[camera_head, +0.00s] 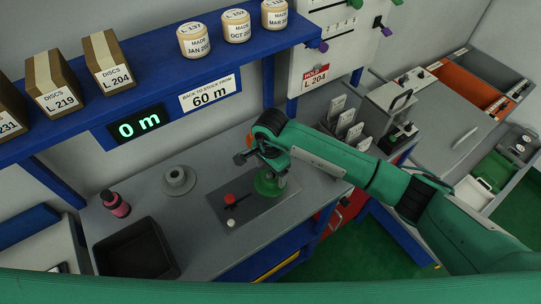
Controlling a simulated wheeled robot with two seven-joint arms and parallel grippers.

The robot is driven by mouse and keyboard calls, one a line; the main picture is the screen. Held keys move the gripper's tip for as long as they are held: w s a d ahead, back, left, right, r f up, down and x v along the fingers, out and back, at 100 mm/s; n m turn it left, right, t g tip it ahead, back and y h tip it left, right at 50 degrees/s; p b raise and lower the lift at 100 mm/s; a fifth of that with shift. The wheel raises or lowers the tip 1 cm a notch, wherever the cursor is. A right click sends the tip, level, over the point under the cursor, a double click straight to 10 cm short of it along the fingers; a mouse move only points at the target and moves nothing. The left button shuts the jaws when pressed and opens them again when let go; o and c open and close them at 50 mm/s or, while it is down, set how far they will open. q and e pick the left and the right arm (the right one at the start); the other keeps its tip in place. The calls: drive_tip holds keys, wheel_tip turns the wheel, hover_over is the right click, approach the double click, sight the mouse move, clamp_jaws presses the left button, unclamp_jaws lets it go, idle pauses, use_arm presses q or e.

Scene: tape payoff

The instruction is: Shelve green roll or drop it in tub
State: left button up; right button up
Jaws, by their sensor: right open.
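The green roll (267,184) sits on the right part of a flat grey plate (262,209) on the bench. My right gripper (276,172) reaches down from above to the roll, open; whether its fingers touch the roll is unclear. The wrist hides part of that area. A black tub (136,248) stands at the bench's front left and looks empty. The blue shelf (170,72) runs above the bench, with a display (138,124) reading 0 m and a sign (210,93) reading "BACK TO STOCK FROM 60 m". My left gripper is out of view.
A red knob (230,199) and a small white knob (231,224) are on the plate. A grey flanged hub (178,181) and a pink bottle (115,204) stand left. The shelf holds brown boxes (108,64) and cream rolls (194,41). A hold tag (315,77) reads L 204.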

drive_tip(key=shift+f, duration=0.9)
drive_tip(key=shift+c, duration=0.2)
drive_tip(key=c, duration=1.1)
drive_tip(key=shift+a, duration=0.15)
drive_tip(key=shift+s+r, duration=0.1)
drive_tip(key=shift+r+p, duration=0.9)
drive_tip(key=shift+r, duration=2.55)
